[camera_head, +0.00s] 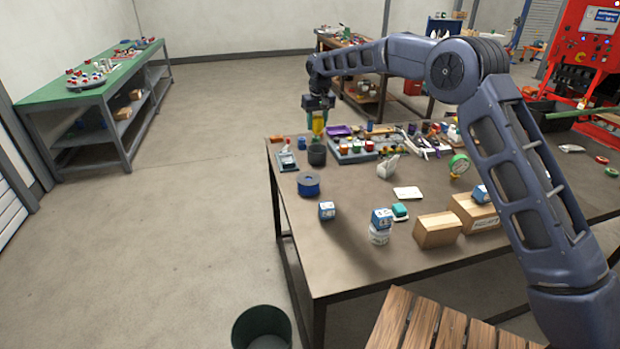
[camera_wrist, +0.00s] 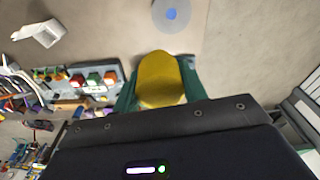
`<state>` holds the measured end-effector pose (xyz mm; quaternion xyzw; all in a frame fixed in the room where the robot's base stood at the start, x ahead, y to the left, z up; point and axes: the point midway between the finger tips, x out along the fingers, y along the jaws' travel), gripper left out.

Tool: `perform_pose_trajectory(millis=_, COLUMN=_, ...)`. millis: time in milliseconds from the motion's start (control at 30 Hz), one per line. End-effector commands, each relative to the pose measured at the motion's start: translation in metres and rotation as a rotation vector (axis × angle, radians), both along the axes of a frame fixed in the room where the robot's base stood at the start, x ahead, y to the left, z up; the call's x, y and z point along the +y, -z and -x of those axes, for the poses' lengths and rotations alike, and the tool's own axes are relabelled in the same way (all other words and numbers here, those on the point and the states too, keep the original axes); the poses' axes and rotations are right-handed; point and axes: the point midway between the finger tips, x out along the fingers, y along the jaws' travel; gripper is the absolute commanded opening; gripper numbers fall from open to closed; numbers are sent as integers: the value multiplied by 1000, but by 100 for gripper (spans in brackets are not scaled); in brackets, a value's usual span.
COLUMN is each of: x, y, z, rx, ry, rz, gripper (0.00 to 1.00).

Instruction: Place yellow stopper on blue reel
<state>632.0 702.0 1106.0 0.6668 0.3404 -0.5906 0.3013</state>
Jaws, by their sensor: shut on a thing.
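My gripper (camera_head: 317,116) is shut on the yellow stopper (camera_wrist: 160,80) and holds it above the far left part of the table. The stopper also shows small in the head view (camera_head: 318,128), between the fingers. The blue reel (camera_head: 308,185) lies flat near the table's left edge, nearer the head camera than the gripper. In the wrist view the reel (camera_wrist: 171,14) is at the top edge, partly cut off, with a pale ring and blue centre. The stopper is apart from the reel.
A dark cup (camera_head: 317,155) stands just below the gripper in the head view. A tray with coloured parts (camera_head: 352,157) is to its right. The table around the reel is clear.

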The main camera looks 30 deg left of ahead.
Motion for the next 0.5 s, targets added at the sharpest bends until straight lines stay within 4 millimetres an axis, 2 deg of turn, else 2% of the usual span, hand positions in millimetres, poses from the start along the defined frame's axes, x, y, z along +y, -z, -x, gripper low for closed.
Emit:
perform_pose_trajectory(millis=100, x=12, y=-8, z=22, rx=-1, ry=-24, rz=1, gripper=20)
perform_pose_trajectory(millis=267, x=18, y=-5, z=33, rx=0, ry=-35, rz=2, gripper=20)
perform_pose_trajectory(millis=367, x=18, y=10, z=34, rx=0, ry=-36, rz=2, gripper=20)
perform_pose_trajectory(millis=500, x=18, y=41, z=34, rx=2, ry=-36, rz=3, gripper=20)
